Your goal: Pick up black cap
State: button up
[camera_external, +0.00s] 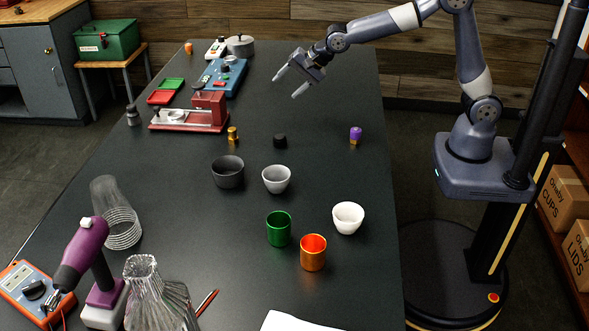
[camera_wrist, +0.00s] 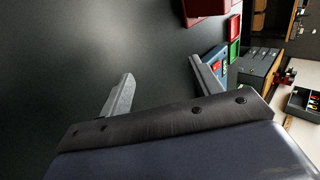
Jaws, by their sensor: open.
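The black cap (camera_external: 280,141) is a small, dark, round piece that sits on the dark table near the middle of the external view. A brass piece (camera_external: 233,135) stands to its left and a purple-topped piece (camera_external: 355,135) to its right. My gripper (camera_external: 287,84) is open and empty, raised over the far part of the table, beyond the cap. In the wrist view both fingers (camera_wrist: 160,85) show spread apart with nothing between them. I cannot see the cap in the wrist view.
A red device (camera_external: 208,108) and a blue device (camera_external: 222,77) stand left of my gripper. A dark bowl (camera_external: 228,172), grey cup (camera_external: 276,179), white cup (camera_external: 348,217), green cup (camera_external: 279,229) and orange cup (camera_external: 313,252) stand nearer the camera. The table around the cap is clear.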

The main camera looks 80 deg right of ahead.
jog(key=s+a+r+m+y+b, duration=0.2)
jog(key=s+a+r+m+y, duration=0.35)
jog(key=m+y, duration=0.4)
send_near(283, 136)
jog(key=shift+n+t+y, duration=0.25)
jog(key=shift+n+t, duration=0.1)
jog(key=shift+t, duration=0.05)
jog(key=w+a+f, duration=0.2)
jog(key=shift+w+a+f+p, duration=0.2)
jog(key=shift+a+f+p, duration=0.1)
jog(key=shift+a+f, duration=0.1)
jog(key=x, duration=0.2)
jog(key=p+x, duration=0.1)
jog(key=x, duration=0.1)
jog(key=shift+w+a+r, duration=0.15)
jog(key=shift+a, duration=0.2)
jog(key=shift+w+a+f+p, duration=0.3)
jog(key=shift+w+a, duration=0.1)
jog(key=shift+c, duration=0.2)
jog(key=c, duration=1.1)
